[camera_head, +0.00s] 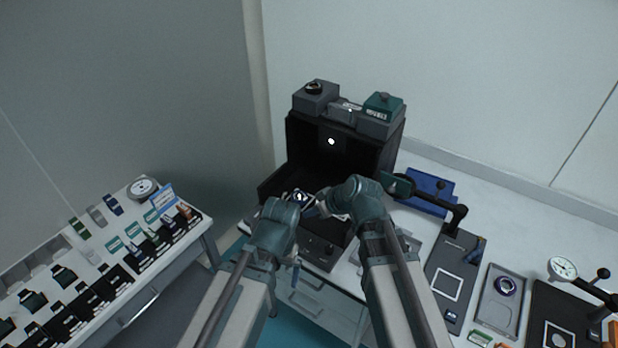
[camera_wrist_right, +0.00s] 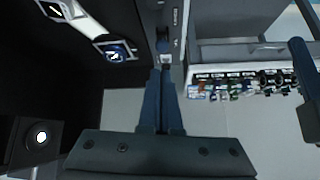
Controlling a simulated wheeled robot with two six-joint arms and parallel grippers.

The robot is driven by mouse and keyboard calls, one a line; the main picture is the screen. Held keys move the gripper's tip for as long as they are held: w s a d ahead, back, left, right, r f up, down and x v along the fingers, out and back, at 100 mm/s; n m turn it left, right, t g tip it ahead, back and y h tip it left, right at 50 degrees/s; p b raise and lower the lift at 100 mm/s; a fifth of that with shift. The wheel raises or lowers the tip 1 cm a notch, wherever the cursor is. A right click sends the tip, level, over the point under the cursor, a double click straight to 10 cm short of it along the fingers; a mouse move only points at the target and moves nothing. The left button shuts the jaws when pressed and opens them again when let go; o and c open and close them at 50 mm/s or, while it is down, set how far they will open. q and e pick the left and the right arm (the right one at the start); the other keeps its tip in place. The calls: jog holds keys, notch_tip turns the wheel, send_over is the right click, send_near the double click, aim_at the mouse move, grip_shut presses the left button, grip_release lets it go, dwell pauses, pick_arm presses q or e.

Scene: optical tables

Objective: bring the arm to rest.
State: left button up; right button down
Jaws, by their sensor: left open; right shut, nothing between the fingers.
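My left arm comes in from the left, and its gripper (camera_head: 296,262) is the lower one, in front of the black box's base. It is small here, partly hidden by its wrist, and open. My right gripper (camera_head: 318,210) is just above it, at the front of the open black box (camera_head: 297,152). In the right wrist view the right gripper's two blue fingers (camera_wrist_right: 163,74) lie together with nothing between them. They reach up to the edge of a grey panel with a small knob.
Small framed optics (camera_wrist_right: 116,50) stand inside the black box, close left of the right fingers. A labelled sample table (camera_head: 150,290) is at the left. The right-hand bench holds a black-armed stand (camera_head: 460,216), a blue tray (camera_head: 430,186) and a dial gauge (camera_head: 563,268).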

jog(key=s+d+f+m+g+h, duration=0.1)
jog(key=s+f+m+g+h, duration=0.1)
jog(key=s, duration=0.6)
jog(key=s+d+f+m+g+h, duration=0.2)
jog(key=s+f+g+h, duration=0.1)
jog(key=s+h, duration=0.2)
jog(key=s, duration=0.2)
jog(key=shift+s+m+g, duration=0.3)
jog(key=shift+s, duration=0.1)
